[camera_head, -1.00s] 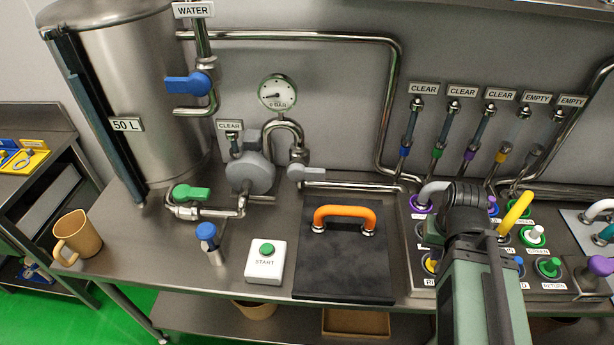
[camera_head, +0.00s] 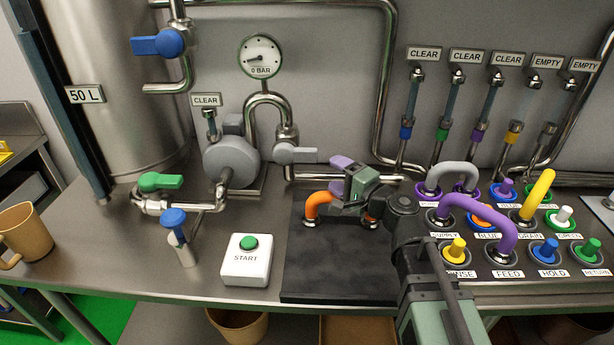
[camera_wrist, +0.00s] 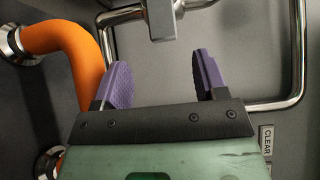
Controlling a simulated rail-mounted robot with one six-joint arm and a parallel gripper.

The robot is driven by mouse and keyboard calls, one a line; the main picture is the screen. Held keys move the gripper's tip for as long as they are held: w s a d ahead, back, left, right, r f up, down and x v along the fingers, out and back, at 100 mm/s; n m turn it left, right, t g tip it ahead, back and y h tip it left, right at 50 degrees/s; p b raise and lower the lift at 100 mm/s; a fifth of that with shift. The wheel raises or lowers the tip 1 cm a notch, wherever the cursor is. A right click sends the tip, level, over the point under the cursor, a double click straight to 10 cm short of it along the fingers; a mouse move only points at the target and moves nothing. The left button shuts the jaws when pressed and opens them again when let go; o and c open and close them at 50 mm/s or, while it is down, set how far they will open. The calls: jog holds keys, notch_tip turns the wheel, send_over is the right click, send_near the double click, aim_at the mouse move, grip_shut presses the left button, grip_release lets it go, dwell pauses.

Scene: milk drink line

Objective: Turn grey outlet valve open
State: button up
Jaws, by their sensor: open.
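The grey outlet valve (camera_head: 296,153) sits on the steel pipe right of the pump, below the gauge. Its grey lever points right, roughly level, across the upright pipe. My gripper (camera_head: 343,177) is open and empty, to the right of the lever and a little lower in the head view, over the orange handle's area. In the wrist view, the purple-padded fingers (camera_wrist: 164,80) are spread apart. A grey block that looks like the lever's end (camera_wrist: 163,22) is beyond the fingertips, in line with the gap and not between them.
The orange handle (camera_head: 318,203) on the black plate is close beside my gripper, partly hidden by it. A bent steel pipe (camera_wrist: 250,105) runs near the fingers. The START button box (camera_head: 246,260), the green-handled valve (camera_head: 160,181) and the hose panel with a purple connector (camera_head: 484,215) stand around.

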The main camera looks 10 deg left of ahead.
aim_at(312, 157)
jog(key=shift+w+a+r, duration=0.2)
jog(key=shift+w+a, duration=0.1)
jog(key=shift+a, duration=0.05)
jog(key=x, duration=1)
jog(key=shift+f, duration=0.1)
jog(key=shift+s, duration=0.1)
grip_shut()
jog(key=shift+d, duration=0.1)
